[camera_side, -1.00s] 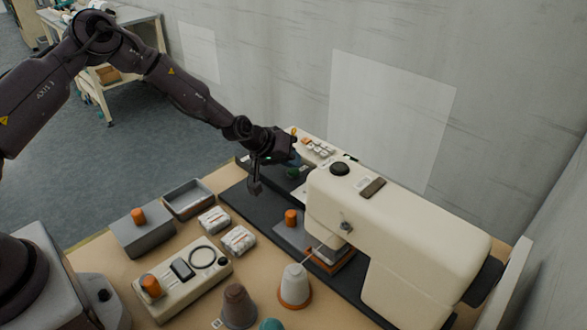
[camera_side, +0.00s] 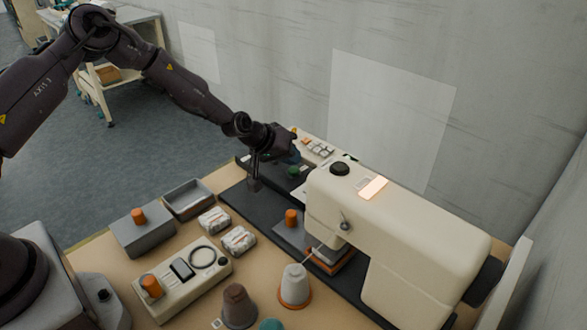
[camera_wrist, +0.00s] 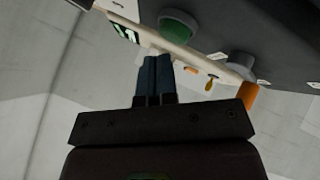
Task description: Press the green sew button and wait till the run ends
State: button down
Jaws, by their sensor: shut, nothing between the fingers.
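The green sew button (camera_side: 293,172) is on the dark panel at the far left end of the white sewing machine (camera_side: 420,235). It also shows as a green round cap (camera_wrist: 176,27) in the wrist view. My gripper (camera_side: 296,158) is shut and empty, its blue fingers close above the button in the side view. In the wrist view my gripper's fingertips (camera_wrist: 156,56) lie just below and left of the cap; I cannot tell whether they touch it. A lamp (camera_side: 373,188) on top of the machine glows pale orange.
A grey bin (camera_side: 188,200), a grey block with an orange knob (camera_side: 138,216), white rolls (camera_side: 238,240), a cream control box (camera_side: 185,283) and thread cones (camera_side: 295,285) stand on the table in front. A switch panel (camera_side: 318,148) lies behind the gripper.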

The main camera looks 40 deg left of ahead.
aim_at(291, 169)
jog(key=shift+r, duration=3.05)
jog(key=shift+f, duration=0.1)
jog(key=s+f+g, duration=0.1)
jog(key=s+d+f, duration=0.1)
jog(key=shift+s+m+g+h, duration=0.3)
jog(key=shift+m+g, duration=0.1)
jog(key=s+r+m+y, duration=0.1)
jog(key=s+r, duration=0.7)
jog(key=s, duration=0.3)
jog(key=s+r+m+g+y, duration=0.1)
jog(key=s+r+m, duration=0.1)
jog(key=s+r, duration=0.6)
jog(key=s+r+m+y, duration=0.1)
jog(key=s+r, duration=0.8)
jog(key=s, duration=0.6)
jog(key=shift+s+m, duration=0.3)
jog(key=shift+s, duration=0.05)
